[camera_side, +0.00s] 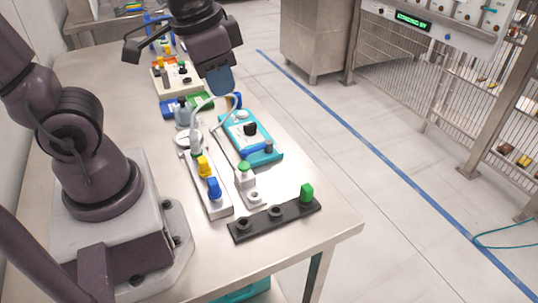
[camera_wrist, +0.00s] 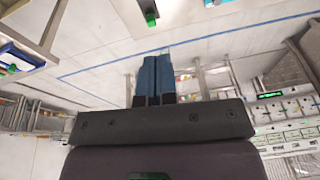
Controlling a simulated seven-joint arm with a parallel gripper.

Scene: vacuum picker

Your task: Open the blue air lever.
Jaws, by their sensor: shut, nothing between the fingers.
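A white rail (camera_side: 216,209) on the table carries a yellow lever (camera_side: 204,167) and a blue lever (camera_side: 214,188), the blue one nearer the front. A teal box (camera_side: 270,157) to its right has a black knob and a blue bar-like part (camera_side: 257,149) on its top. I cannot tell for certain which blue part is the air lever. My gripper (camera_side: 222,82) is raised over the table behind these, apart from both. Its blue fingers (camera_wrist: 153,78) lie side by side in the wrist view, shut and empty. The wrist view faces mostly floor and room.
A black strip (camera_side: 277,221) with a green knob lies near the table's front right. Pale tubing (camera_side: 197,117) loops under my gripper to the rail. An orange-and-white box (camera_side: 176,78) stands farther back. The table's right edge is mostly clear.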

